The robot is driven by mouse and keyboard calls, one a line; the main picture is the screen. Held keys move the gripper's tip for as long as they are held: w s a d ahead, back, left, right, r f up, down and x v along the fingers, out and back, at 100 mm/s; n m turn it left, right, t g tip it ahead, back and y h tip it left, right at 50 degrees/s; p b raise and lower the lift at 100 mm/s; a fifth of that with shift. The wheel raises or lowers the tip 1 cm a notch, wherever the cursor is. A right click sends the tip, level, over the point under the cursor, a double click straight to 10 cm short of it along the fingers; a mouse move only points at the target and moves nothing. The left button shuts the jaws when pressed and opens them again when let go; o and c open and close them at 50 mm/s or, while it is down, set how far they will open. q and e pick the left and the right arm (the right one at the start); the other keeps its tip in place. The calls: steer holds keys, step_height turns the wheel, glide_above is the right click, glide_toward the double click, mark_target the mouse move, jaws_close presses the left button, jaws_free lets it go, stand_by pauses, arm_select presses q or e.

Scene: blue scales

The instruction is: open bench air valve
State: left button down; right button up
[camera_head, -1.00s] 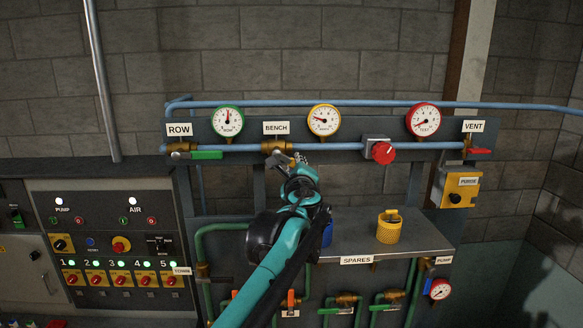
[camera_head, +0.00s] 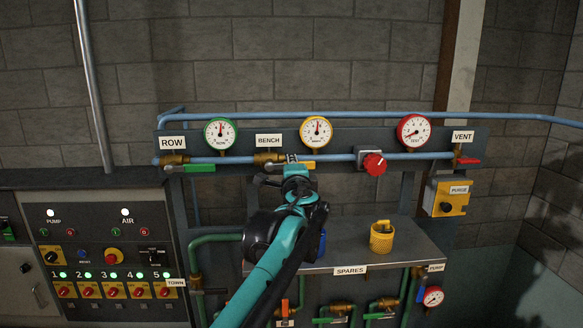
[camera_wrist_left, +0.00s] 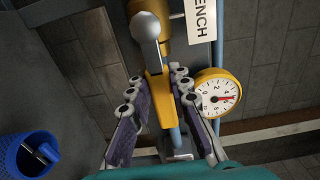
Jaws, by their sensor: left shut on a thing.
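The bench air valve is a brass body (camera_head: 266,158) on the blue pipe, below the BENCH label (camera_head: 269,140). Its yellow handle (camera_head: 307,165) lies along the pipe to the right. In the left wrist view, the yellow handle (camera_wrist_left: 155,98) runs between the two finger pads. My left gripper (camera_head: 294,162) is shut on this handle; it also shows in the left wrist view (camera_wrist_left: 158,88). The yellow-rimmed bench gauge (camera_head: 316,131) has its needle pointing about straight up. My forearm hides part of the shelf. My right gripper is not in view.
The ROW valve's green handle (camera_head: 201,168) is to the left. A red knob (camera_head: 374,164) and the red VENT handle (camera_head: 469,161) are to the right. Below, a shelf (camera_head: 419,249) holds a yellow cylinder (camera_head: 382,238) and a partly hidden blue one.

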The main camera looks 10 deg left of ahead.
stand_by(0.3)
arm_select(q)
steer(key=c, duration=1.4)
jaws_free()
steer(key=shift+o, duration=0.2)
steer(key=v, duration=1.2)
steer(key=shift+s+r, duration=0.1)
